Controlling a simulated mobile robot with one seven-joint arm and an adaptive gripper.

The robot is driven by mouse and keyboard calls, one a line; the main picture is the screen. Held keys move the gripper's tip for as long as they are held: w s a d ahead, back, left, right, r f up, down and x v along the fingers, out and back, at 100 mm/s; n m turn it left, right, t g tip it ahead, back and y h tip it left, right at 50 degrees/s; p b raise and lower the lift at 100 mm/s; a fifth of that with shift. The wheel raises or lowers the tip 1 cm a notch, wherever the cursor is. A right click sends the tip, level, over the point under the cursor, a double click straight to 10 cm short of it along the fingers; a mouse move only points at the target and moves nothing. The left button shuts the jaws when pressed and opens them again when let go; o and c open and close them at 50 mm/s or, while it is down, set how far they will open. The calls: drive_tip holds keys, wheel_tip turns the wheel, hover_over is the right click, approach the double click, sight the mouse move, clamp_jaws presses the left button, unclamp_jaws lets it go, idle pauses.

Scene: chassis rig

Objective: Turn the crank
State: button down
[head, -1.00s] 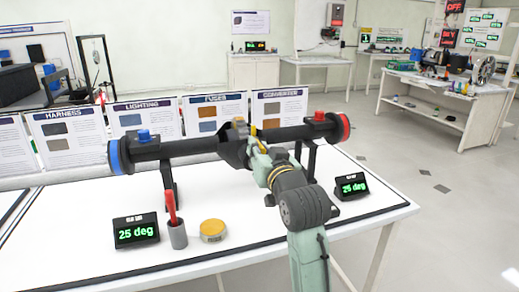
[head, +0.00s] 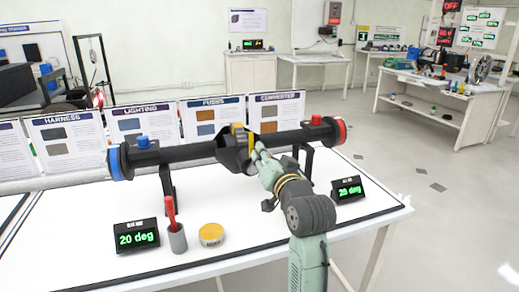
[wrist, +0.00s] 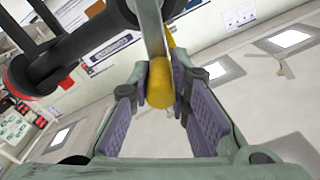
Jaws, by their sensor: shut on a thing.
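The crank's yellow handle (head: 251,135) stands up at the middle of a dark axle bar (head: 194,147) carried on black supports above the white table. My gripper (head: 258,153) is at the handle, to the right of the central dark housing (head: 234,150). In the wrist view the yellow handle (wrist: 160,84) lies between the purple finger pads of my gripper (wrist: 166,92), which is shut on it. The left display (head: 137,237) reads 20 deg and the right display (head: 349,190) reads 25 deg. Part of the handle is hidden by the fingers.
A grey cup (head: 177,239) with a red tool and a yellow-topped round tin (head: 211,235) stand on the table's front. Several information panels (head: 200,122) line its back. A blue wheel (head: 115,163) and a red wheel (head: 341,130) cap the bar's ends.

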drive_tip(key=shift+w+d+f+m+p, duration=0.15)
drive_tip(key=shift+d+f+m+p, duration=0.35)
drive_tip(key=shift+m+p, duration=0.55)
drive_tip(key=shift+w+d+f+m+p, duration=0.2)
drive_tip(key=shift+d+f+m+p, duration=0.25)
drive_tip(key=shift+m, duration=1.05)
drive_tip(key=shift+w+d+f+m+p, duration=0.15)
drive_tip(key=shift+d+f+m+p, duration=0.2)
drive_tip(key=shift+d+m+p, duration=0.7)
drive_tip(key=shift+a, duration=0.3)
drive_tip(key=c, duration=1.5)
unclamp_jaws()
drive_tip(key=v, duration=1.2)
drive_tip(key=shift+r, duration=0.1)
